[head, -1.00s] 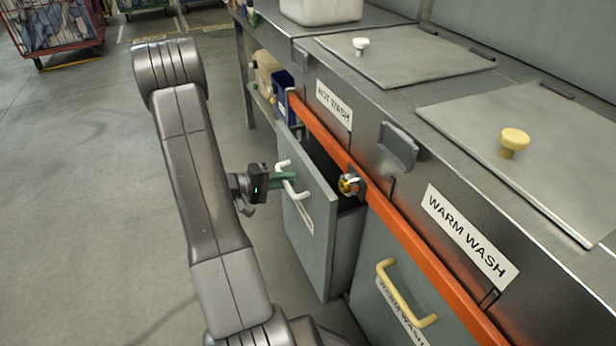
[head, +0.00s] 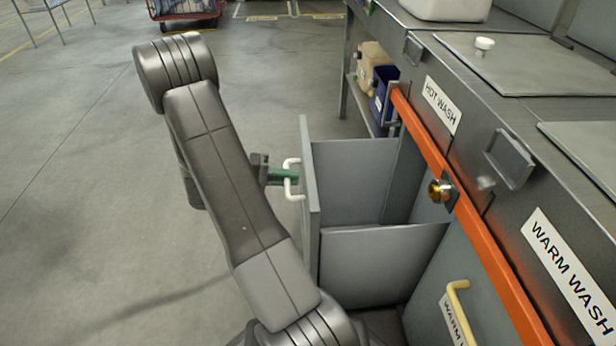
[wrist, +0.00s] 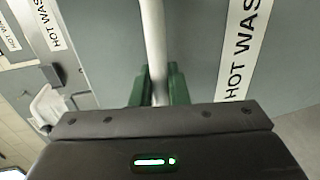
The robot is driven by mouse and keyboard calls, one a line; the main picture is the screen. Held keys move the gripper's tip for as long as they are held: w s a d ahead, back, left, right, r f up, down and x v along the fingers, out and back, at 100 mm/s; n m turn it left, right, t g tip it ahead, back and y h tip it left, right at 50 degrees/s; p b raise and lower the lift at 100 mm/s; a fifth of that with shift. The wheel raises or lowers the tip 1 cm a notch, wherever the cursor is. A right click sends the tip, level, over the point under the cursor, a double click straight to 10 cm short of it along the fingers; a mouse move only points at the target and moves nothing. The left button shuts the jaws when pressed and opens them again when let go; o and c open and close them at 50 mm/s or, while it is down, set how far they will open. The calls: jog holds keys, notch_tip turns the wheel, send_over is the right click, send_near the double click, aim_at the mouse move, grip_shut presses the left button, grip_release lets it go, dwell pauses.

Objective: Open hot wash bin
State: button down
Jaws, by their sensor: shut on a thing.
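The hot wash bin (head: 308,190) is a grey tilt-out or pull-out front below the counter, standing well out from the cabinet. Its grey inside (head: 365,180) shows in the head view. My gripper (head: 290,177), with green fingers, is shut on the bin's white handle (head: 290,162). In the wrist view the handle (wrist: 154,45) runs between the green fingers (wrist: 158,85), in front of the grey panel with its HOT WASH label (wrist: 240,50). The HOT WASH sign (head: 441,104) is on the cabinet above the opening.
An orange rail (head: 470,220) with a brass-coloured latch (head: 437,190) runs along the cabinet. The warm wash bin's yellow handle (head: 458,310) is at the lower right. Jugs and a blue container (head: 383,90) stand on a shelf behind.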

jog(key=shift+s+a, duration=0.1)
jog(key=shift+a, duration=0.65)
jog(key=c, duration=1.5)
grip_release()
jog(key=p+v, duration=0.3)
jog(key=v, duration=1)
jog(key=shift+s+a+p, duration=0.1)
jog(key=shift+a+p, duration=0.3)
